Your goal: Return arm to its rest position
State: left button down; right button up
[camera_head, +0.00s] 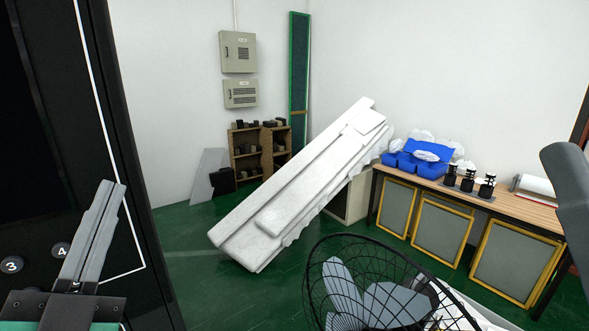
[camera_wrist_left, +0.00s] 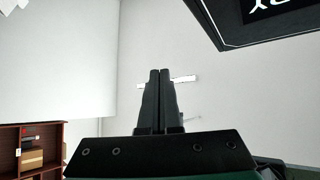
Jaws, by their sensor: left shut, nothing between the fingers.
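My left gripper (camera_head: 115,190) is at the lower left of the head view, its fingers pointing up in front of a black machine panel (camera_head: 130,170). Its fingers are together with nothing between them. In the left wrist view the shut fingers (camera_wrist_left: 160,72) show against a pale wall. Numbered round buttons (camera_head: 61,250) sit on the black panel just left of the fingers. Whether the gripper touches the panel cannot be told. At the right edge of the head view is a grey arm part of mine; its gripper is not visible.
A black wire basket (camera_head: 318,285) holding grey and white items stands at the bottom centre. A wooden table (camera_head: 520,207) at the right bears blue bins (camera_head: 420,160) and dark bottles (camera_head: 468,180). White slabs (camera_head: 290,190) lean mid-room. Green floor (camera_head: 190,255) is open at the left centre.

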pick_arm(q)
jog(key=s+d+r+n+t+h, duration=0.2)
jog(key=s+r+n+h, duration=0.1)
jog(key=s+r+n, duration=0.5)
notch_tip(320, 180, up, 37)
jog(key=p, duration=3.8)
jog(key=shift+s+y, duration=0.3)
jog(key=shift+y, duration=0.1)
